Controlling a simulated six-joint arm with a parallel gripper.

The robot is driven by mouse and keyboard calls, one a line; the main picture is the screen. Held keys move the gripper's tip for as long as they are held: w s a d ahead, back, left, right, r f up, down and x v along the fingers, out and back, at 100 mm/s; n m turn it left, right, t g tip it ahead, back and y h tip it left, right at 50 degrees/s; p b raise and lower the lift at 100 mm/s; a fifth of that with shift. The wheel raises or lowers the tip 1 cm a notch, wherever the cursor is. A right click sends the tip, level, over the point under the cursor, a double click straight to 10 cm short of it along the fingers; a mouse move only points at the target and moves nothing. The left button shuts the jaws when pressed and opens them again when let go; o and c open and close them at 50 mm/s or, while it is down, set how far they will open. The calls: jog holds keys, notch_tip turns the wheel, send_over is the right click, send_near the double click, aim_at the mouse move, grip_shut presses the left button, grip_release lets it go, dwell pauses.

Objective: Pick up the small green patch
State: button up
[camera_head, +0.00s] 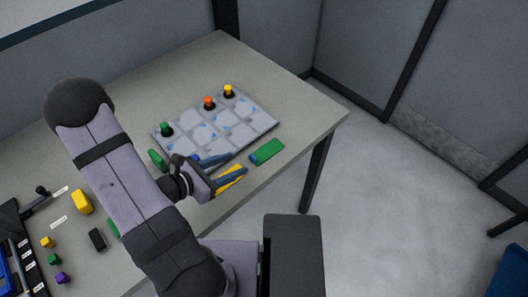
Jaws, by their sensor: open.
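Several green pieces lie on the grey table, and I cannot tell which is the small green patch. Another green piece (157,159) lies left of my gripper, by the near corner of the grey board. A third green piece (113,228) is partly hidden behind my arm. My gripper (238,164) is open, with its two fingers pointing right toward the flat green piece, apart from it. No object shows held between the fingers.
A yellow piece (231,181) lies under or beside the lower finger. At left are a yellow block (82,202), a black block (97,239) and small coloured cubes. The table's right end is clear.

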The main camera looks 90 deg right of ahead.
aim_at(252, 158)
jog(key=shift+p+x, duration=0.7)
jog(key=shift+x, duration=0.7)
jog(key=shift+p+x, duration=0.9)
jog(key=shift+x, duration=1.35)
jog(key=shift+a+f, duration=0.1)
jog(key=shift+a, duration=0.05)
jog(key=shift+c, duration=0.6)
jog(key=c, duration=0.6)
